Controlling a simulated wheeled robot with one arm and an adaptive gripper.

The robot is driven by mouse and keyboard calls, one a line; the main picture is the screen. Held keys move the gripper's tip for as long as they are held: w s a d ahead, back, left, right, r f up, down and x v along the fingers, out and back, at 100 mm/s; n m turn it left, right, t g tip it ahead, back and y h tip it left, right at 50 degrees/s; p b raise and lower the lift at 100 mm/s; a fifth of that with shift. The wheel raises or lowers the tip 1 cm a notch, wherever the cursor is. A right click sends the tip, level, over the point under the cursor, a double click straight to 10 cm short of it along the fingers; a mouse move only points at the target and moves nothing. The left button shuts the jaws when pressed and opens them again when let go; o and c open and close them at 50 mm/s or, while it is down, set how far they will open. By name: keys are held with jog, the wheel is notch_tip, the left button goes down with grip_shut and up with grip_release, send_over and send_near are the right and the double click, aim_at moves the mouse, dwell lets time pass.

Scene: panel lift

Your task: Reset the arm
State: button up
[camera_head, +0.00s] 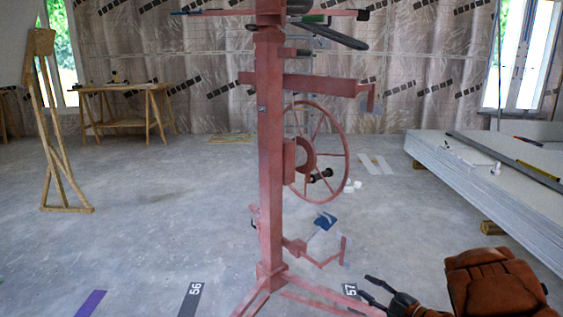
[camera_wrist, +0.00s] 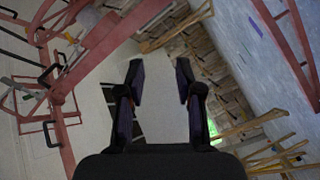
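My gripper (camera_head: 370,293) is low at the bottom right in the head view, beside the foot of the red panel lift. The orange-brown arm links behind it are mine. In the wrist view my gripper (camera_wrist: 160,85) has its two dark fingers spread apart with nothing between them. The panel lift (camera_head: 270,150) stands upright in the middle of the head view, with a large spoked wheel (camera_head: 345,150) on its right side. Red lift frame parts (camera_wrist: 65,90) also show at the left of the wrist view. Whether my gripper touches the lift cannot be told.
A stack of pale panels (camera_head: 480,185) lies at the right with tools on top. A wooden trestle table (camera_head: 125,90) stands at the back left, and a wooden stand (camera_head: 50,130) is at the left. Open concrete floor (camera_head: 160,210) lies left of the lift.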

jog(key=w+d+r+m+h+p, duration=0.2)
jog(key=d+r+h+p, duration=0.3)
jog(key=r, duration=0.2)
jog(key=w+d+r+m+h+p, duration=0.2)
jog(key=d+r+m+h+p, duration=0.1)
jog(key=d+r+h+p, duration=0.25)
jog(key=s+d+r+m+g+h+p, duration=0.25)
jog(key=s+r+p, duration=0.2)
jog(key=r, duration=0.35)
jog(key=s+d+r+m+g+h+p, duration=0.1)
jog(key=s+r+m+g+h+p, duration=0.1)
jog(key=s+r+m+p, duration=0.5)
jog(key=s+a+r+m+g+y+p, duration=0.1)
jog(key=s+a+r+g+p, duration=0.2)
jog(key=s, duration=0.8)
jog(key=s+a+r+m+g+y+p, duration=0.1)
jog(key=s+a+r+m+g+p, duration=0.1)
jog(key=s+a+r+g+p, duration=0.2)
jog(key=s+a+r+m+g+y+p, duration=0.1)
jog(key=s+a+r+g+p, duration=0.3)
jog(key=s+a+r+p, duration=0.5)
jog(key=s+a+r, duration=0.2)
jog(key=s, duration=0.3)
jog(key=s+a+r+y, duration=0.1)
jog(key=s+a, duration=0.1)
jog(key=s, duration=0.3)
jog(key=shift+r, duration=0.35)
